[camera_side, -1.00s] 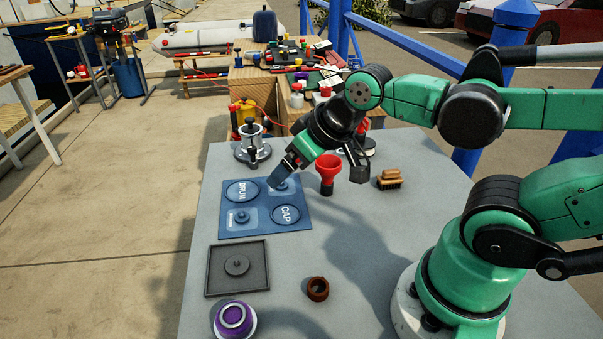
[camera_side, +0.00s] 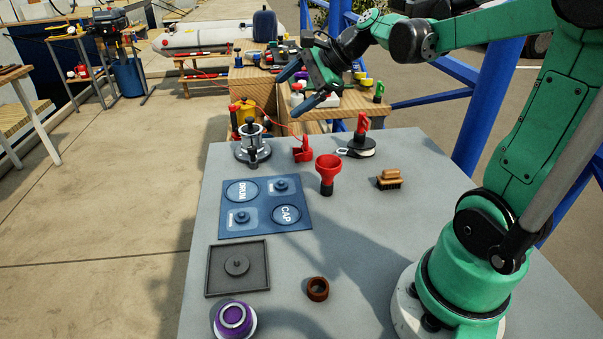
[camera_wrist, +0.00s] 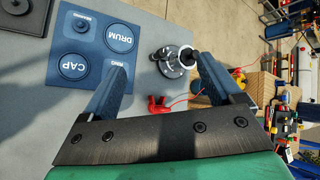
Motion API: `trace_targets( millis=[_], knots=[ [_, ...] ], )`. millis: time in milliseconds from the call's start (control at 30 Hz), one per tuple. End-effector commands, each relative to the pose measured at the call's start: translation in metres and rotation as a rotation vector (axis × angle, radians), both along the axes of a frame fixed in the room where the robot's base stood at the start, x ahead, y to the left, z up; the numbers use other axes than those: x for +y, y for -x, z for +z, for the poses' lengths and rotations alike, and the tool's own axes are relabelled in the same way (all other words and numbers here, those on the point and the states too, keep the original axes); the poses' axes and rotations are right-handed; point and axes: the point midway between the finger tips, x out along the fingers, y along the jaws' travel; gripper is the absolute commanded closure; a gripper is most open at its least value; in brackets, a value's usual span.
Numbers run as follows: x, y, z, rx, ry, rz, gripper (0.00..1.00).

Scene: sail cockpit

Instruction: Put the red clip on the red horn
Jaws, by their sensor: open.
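The red clip (camera_side: 302,149) lies at the back of the grey table, with a thin red cord running from it; it also shows in the wrist view (camera_wrist: 157,104), between the fingers but farther off. The red horn (camera_side: 327,170) stands upright with its flared mouth up and a black lower end, in front and slightly right of the clip. The horn cannot be made out in the wrist view. My gripper (camera_side: 291,94) is open and empty, raised above the back of the table; its two blue fingers (camera_wrist: 160,65) stand wide apart in the wrist view.
A silver winch (camera_side: 252,145) stands left of the clip. A red-handled item on a round base (camera_side: 361,140) and a brush (camera_side: 389,180) stand to the right. A blue mat (camera_side: 264,230), a dark tray (camera_side: 209,270) and a brown ring (camera_side: 317,289) lie nearer the front.

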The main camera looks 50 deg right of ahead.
Motion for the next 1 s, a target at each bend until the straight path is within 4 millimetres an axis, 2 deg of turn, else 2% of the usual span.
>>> trace_targets(
  millis=[33, 167, 300, 367, 500, 700, 800, 1000],
  knots=[
    [-0.025, -0.005, -0.001, -0.005, -0.141, -0.126, 0.14],
    [-0.076, -0.008, -0.004, -0.027, -0.5, -0.385, 0.14],
    [-0.13, 0.002, -0.007, -0.067, -0.86, -0.594, 0.14],
    [-0.121, -0.002, -0.03, -0.057, -0.837, -0.571, 0.14],
    [-0.12, -0.002, -0.076, -0.056, -0.833, -0.569, 0.14],
    [-0.12, -0.002, -0.135, -0.057, -0.831, -0.569, 0.14],
    [-0.119, -0.002, -0.156, -0.056, -0.829, -0.569, 0.14],
    [-0.119, -0.003, -0.175, -0.057, -0.829, -0.568, 0.14]
  ],
)
